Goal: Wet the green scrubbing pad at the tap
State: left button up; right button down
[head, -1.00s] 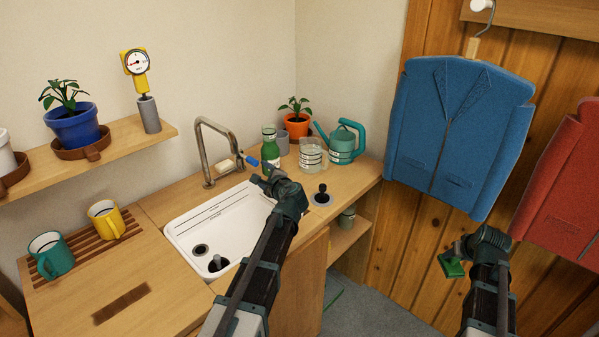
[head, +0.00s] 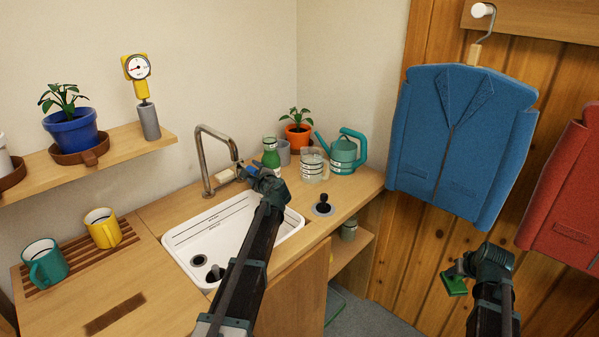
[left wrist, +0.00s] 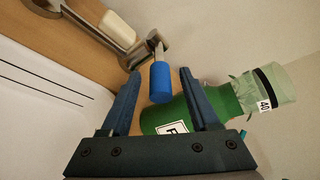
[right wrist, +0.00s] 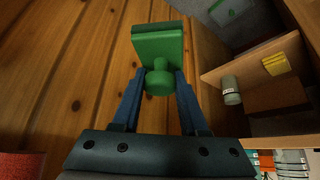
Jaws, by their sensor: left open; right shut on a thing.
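The metal tap (head: 203,165) stands behind the white sink (head: 228,225). Its blue-ended lever (left wrist: 160,82) shows in the left wrist view. My left gripper (head: 250,172) is open at the tap, with the blue lever end between its fingertips in that view; I cannot tell whether they touch it. The green scrubbing pad (head: 454,284) is held by my right gripper (head: 466,267), well right of the sink and in front of the wooden wall. In the right wrist view the pad (right wrist: 160,40) has a round green knob, and the fingers are shut on this knob.
A green bottle (head: 271,155) stands just behind my left gripper. A glass jug (head: 313,165), a teal watering can (head: 344,152) and a potted plant (head: 298,132) stand behind the sink. A black-knobbed stopper (head: 323,204) is right of it. Blue (head: 460,145) and red jackets (head: 565,190) hang at the right.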

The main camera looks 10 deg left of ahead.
pick_arm(q)
jog(key=shift+w+a+f, duration=0.1)
jog(key=shift+w+a, duration=0.25)
jog(key=shift+w, duration=0.15)
grip_shut()
dwell(1.2)
